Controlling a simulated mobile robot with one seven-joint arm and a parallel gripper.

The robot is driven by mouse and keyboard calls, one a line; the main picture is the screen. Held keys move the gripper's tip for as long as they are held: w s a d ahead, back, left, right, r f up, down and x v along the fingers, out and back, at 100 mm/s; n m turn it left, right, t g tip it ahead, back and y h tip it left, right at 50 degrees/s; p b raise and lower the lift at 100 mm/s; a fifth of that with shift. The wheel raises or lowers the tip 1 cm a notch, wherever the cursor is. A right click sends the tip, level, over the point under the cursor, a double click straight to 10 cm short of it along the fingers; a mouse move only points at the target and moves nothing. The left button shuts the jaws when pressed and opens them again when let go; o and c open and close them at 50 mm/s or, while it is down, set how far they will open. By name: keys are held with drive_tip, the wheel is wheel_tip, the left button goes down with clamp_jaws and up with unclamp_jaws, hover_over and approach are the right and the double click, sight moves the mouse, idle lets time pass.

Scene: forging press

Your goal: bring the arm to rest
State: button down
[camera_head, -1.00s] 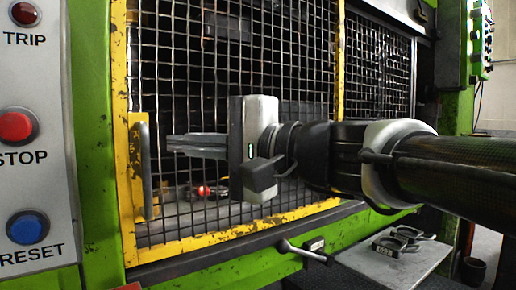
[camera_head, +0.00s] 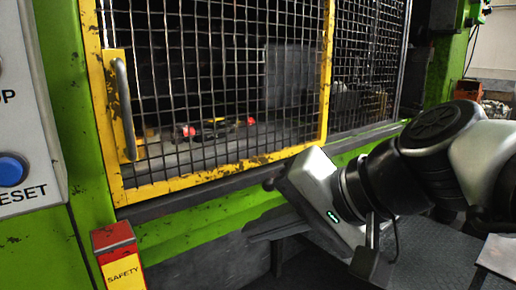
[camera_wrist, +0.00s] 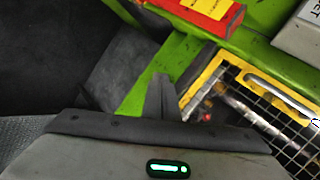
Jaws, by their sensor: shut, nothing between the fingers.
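My gripper (camera_wrist: 160,92) shows in the wrist view with its dark fingers together and nothing between them. My arm comes in from the right, bent at a black joint.
The yellow-framed mesh guard door (camera_head: 222,172) with its handle (camera_head: 124,108) stands behind my gripper and looks closed. A red and yellow safety box (camera_head: 118,258) is at lower left. A blue reset button (camera_head: 10,170) is at the left edge. A grey plate (camera_head: 497,256) is at lower right.

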drive_tip(key=s+d+f+n+h, duration=0.35)
drive_tip(key=d+f+h, duration=0.45)
drive_tip(key=d+f, duration=0.5)
wheel_tip(320, 180, up, 24)
drive_tip(key=p, duration=2.3)
drive_tip(key=shift+d+r+g, duration=0.25)
drive_tip(key=shift+d+g, duration=0.05)
